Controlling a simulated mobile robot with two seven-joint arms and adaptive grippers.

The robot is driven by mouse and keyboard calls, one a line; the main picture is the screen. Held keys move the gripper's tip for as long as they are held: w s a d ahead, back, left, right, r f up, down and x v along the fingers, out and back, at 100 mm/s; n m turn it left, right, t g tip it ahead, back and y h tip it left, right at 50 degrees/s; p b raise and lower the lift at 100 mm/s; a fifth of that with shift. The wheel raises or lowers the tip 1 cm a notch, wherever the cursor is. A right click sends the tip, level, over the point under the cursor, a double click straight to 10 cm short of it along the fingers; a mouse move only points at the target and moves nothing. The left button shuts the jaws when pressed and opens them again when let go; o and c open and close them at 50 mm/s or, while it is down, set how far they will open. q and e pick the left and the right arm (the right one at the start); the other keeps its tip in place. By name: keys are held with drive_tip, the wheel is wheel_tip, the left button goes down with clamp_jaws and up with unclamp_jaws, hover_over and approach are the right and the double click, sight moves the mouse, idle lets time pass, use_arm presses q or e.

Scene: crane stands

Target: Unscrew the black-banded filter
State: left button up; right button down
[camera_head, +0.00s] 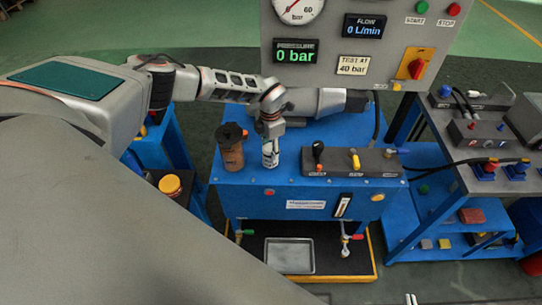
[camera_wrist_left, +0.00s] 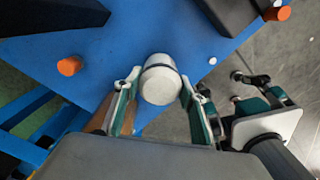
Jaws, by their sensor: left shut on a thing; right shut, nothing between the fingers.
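The black-banded filter (camera_head: 270,156) is a white cylinder standing upright at the left of the blue bench top. In the left wrist view the white filter (camera_wrist_left: 160,86) shows its round end and a dark band. My left gripper (camera_head: 270,128) comes down on it from above. Its fingers (camera_wrist_left: 161,92) are on either side of the filter, shut on it. My right gripper (camera_wrist_left: 262,108) shows at the right of the left wrist view, away from the filter and empty; its fingertips are small there.
A brown canister with a black top (camera_head: 231,150) stands just left of the filter. A valve block with levers (camera_head: 350,162) is to the right. The gauge panel (camera_head: 355,45) rises behind. A metal tray (camera_head: 290,256) lies below. A side bench (camera_head: 480,178) stands at right.

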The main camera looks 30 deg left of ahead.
use_arm(q)
drive_tip(key=shift+r, duration=0.15)
drive_tip(key=shift+n, duration=1.4)
drive_tip(key=c, duration=0.3)
drive_tip(key=n, duration=0.2)
drive_tip(key=shift+n, duration=0.3)
clamp_jaws()
drive_tip(key=shift+n, duration=1)
drive_tip(key=n, duration=0.3)
